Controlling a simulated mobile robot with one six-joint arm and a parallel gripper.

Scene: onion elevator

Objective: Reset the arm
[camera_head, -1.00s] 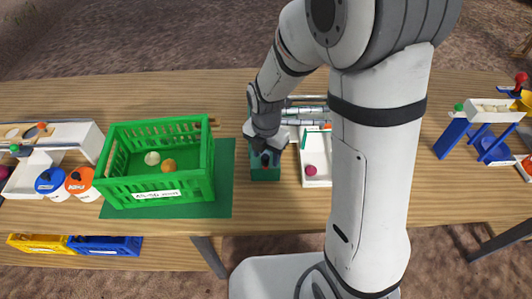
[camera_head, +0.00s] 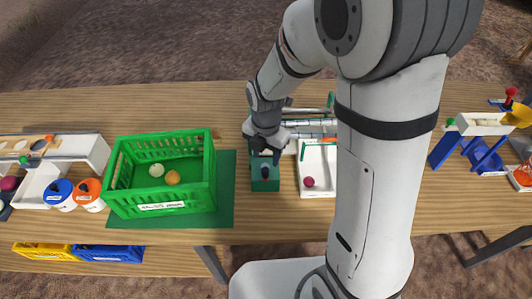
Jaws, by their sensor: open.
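My arm reaches over the table (camera_head: 400,232) from the front, with its large white links filling the right middle of the view. My gripper (camera_head: 265,148) points down above a small green box (camera_head: 264,184) with a dark knob-like part on it. The gripper is open; its fingertips are small and partly hidden against the box. I see nothing held in it, and I cannot tell whether it touches the box.
A green crate (camera_head: 190,196) with a white and an orange onion stands left on a green mat (camera_head: 227,190). A white tray (camera_head: 315,186) with a red onion (camera_head: 308,182) lies right of the box. Blue stands (camera_head: 445,150) are at far right. Yellow (camera_head: 42,251) and blue crates (camera_head: 108,253) sit below.

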